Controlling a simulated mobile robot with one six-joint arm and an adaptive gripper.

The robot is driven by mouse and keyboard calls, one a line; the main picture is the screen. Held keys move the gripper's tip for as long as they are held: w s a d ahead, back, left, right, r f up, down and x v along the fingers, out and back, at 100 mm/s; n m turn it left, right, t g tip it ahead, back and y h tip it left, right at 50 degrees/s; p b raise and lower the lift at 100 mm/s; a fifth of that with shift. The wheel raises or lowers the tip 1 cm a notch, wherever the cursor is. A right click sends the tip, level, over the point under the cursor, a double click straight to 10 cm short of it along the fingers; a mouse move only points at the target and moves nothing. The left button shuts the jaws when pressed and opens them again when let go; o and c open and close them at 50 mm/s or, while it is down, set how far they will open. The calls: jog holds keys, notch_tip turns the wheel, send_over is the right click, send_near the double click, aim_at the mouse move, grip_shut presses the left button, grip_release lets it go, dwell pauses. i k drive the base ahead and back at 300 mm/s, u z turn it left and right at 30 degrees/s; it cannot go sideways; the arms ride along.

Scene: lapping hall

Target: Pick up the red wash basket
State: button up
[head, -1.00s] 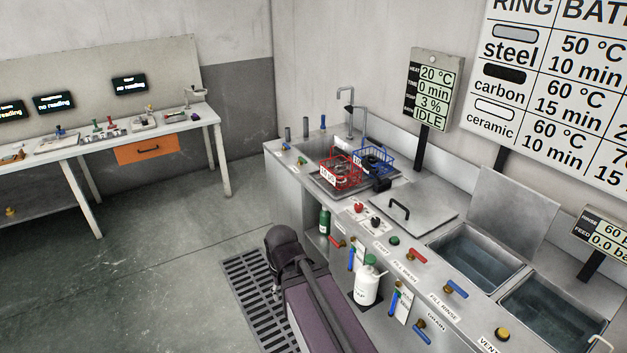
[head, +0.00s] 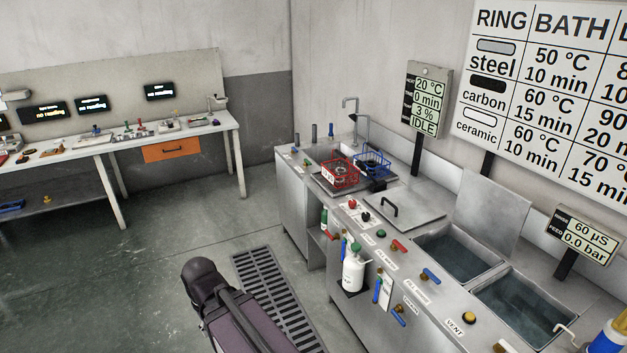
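The red wash basket (head: 341,170) stands on the left part of the steel wash counter, in a shallow sink or drain area. Something dark and round, perhaps a ring, shows inside it, and a white label is on its front. A blue wash basket (head: 373,163) stands right beside it, to its right and a little behind. A dark part of my arm shows at the bottom, left of the counter and apart from the basket. The gripper's fingers cannot be made out.
A lidded tank (head: 404,209) and two open water baths (head: 455,256) lie along the counter to the right. Valves and a white bottle (head: 353,271) line the counter front. A floor grate (head: 272,290) lies before it. A bench with an orange drawer (head: 171,150) stands at left.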

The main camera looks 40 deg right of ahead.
aim_at(328, 175)
jog(key=z, duration=0.05)
jog(key=k, duration=0.3)
jog(key=u, duration=0.15)
jog(key=i, duration=1.8)
jog(key=z, duration=0.8)
jog(key=i, duration=0.65)
jog(key=z, duration=1)
jog(key=i, duration=0.9)
jog(key=z, duration=0.55)
